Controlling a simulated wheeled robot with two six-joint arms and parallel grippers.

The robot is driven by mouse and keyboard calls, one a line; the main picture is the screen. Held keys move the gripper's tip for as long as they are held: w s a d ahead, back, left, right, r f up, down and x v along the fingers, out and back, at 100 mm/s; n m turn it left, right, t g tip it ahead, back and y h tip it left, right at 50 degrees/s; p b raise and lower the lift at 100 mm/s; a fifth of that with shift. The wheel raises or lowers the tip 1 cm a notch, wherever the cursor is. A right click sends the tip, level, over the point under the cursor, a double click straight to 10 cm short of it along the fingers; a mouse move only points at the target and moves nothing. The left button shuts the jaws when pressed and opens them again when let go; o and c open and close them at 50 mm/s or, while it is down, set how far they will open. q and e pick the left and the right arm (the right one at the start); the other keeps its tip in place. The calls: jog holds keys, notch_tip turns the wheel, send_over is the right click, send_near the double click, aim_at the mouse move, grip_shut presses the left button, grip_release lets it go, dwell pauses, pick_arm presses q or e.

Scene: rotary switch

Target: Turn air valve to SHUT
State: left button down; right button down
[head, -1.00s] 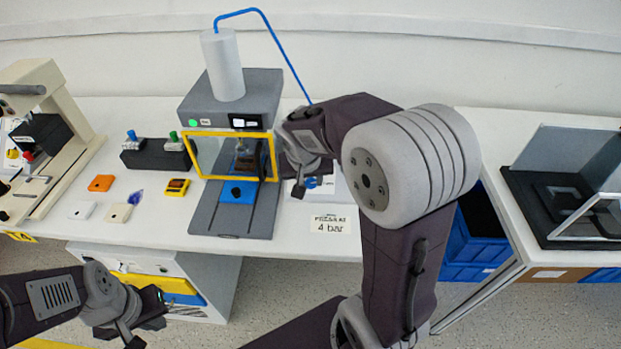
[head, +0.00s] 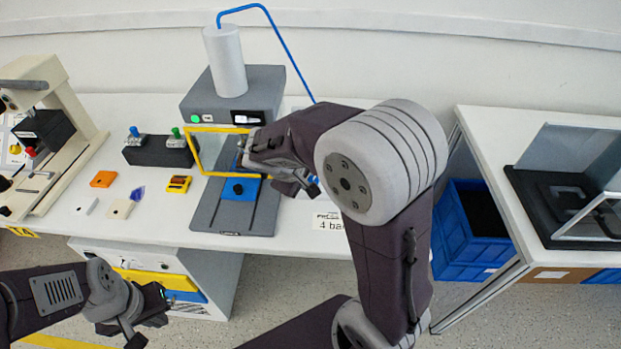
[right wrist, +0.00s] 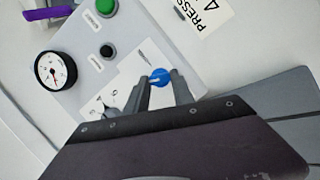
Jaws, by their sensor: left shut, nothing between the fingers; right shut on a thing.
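The air valve is a blue rotary knob (right wrist: 159,77) with a pale pointer line, on a white label plate of a light grey panel in the right wrist view. The plate's lettering is too small to read, so I cannot tell its setting. My right gripper (right wrist: 161,88) is shut on the knob, one finger on each side. In the head view, the right gripper (head: 308,187) is beside the press and my arm hides most of the panel. My left gripper (head: 150,312) is shut and empty, low at the left in front of the table.
The panel carries a round gauge (right wrist: 55,70), a green button (right wrist: 104,7) and a black button (right wrist: 108,50). A grey press (head: 235,95) with a yellow-framed guard (head: 201,152) stands left of my right arm. Small parts lie on the table (head: 165,220) farther left.

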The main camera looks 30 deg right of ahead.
jog(key=n, duration=0.2)
jog(key=n+t+h+b, duration=0.1)
jog(key=n, duration=0.1)
jog(key=shift+s+a+f+n, duration=0.1)
jog(key=shift+a+n, duration=0.05)
jog(key=shift+n, duration=0.55)
jog(key=c, duration=1.1)
grip_release()
jog(key=p+v, duration=0.2)
jog(key=v, duration=0.7)
jog(key=shift+a+p, duration=0.15)
jog(key=shift+p, duration=0.15)
